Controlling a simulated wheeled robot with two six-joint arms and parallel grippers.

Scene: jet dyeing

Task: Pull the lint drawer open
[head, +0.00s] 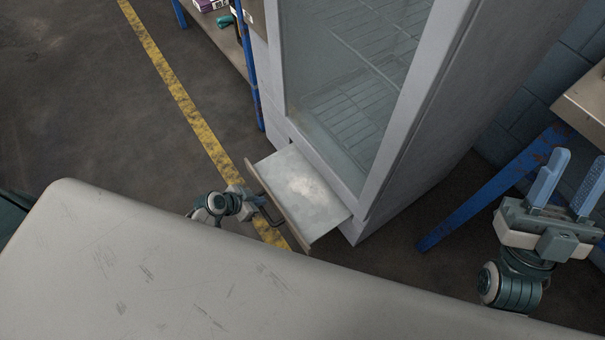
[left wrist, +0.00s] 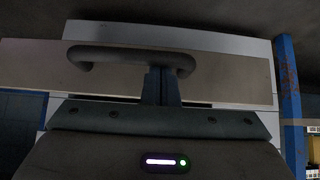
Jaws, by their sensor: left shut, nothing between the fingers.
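The lint drawer (head: 308,190) juts out from the bottom of the tall grey cabinet, with its pale inside and a whitish patch showing. Its brownish front panel (head: 284,212) carries a dark bar handle (head: 261,189). The handle (left wrist: 120,54) also spans the upper part of the left wrist view. My left gripper (head: 255,197) is at the handle, and its fingers (left wrist: 161,86) are shut together with nothing between them. Their tips meet the bar's lower edge in the picture; I cannot tell whether they hook behind it. My right gripper (head: 567,183) is open and empty at the right, away from the drawer.
The cabinet (head: 420,140) with a glass door (head: 355,60) stands behind the drawer. A pale scratched surface (head: 150,270) fills the foreground. Blue-legged benches stand on both sides, one leg (head: 490,190) at the right. Floor with a yellow line (head: 180,95) is clear left of the drawer.

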